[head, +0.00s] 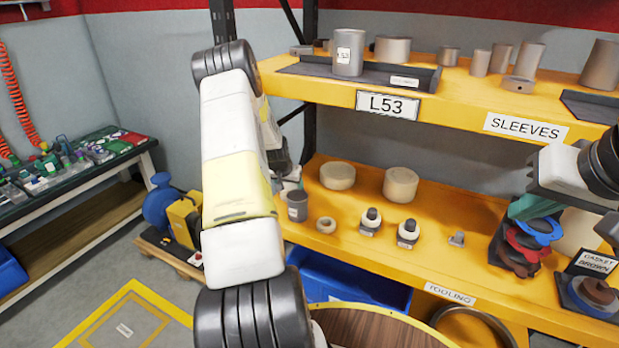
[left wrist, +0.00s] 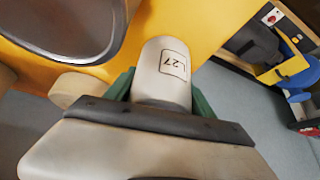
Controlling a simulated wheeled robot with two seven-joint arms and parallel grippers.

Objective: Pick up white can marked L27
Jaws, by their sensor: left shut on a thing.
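The white can (left wrist: 165,75) shows in the left wrist view with a square label reading 27, its first character hard to read. My left gripper (left wrist: 160,85) is shut on it, with a green finger against each side. In the head view my own left arm hides most of that gripper, and I cannot make out the can there. My right gripper (head: 568,212) is at the right edge in the head view, in front of the lower shelf near a stack of coloured rings. Its fingers are not clear enough to tell open from shut.
The lower shelf holds cream discs (head: 401,185), a grey cup (head: 297,205), small fittings and coloured rings (head: 522,245). A blue bin (head: 350,291) is below. A workbench (head: 85,180) stands left.

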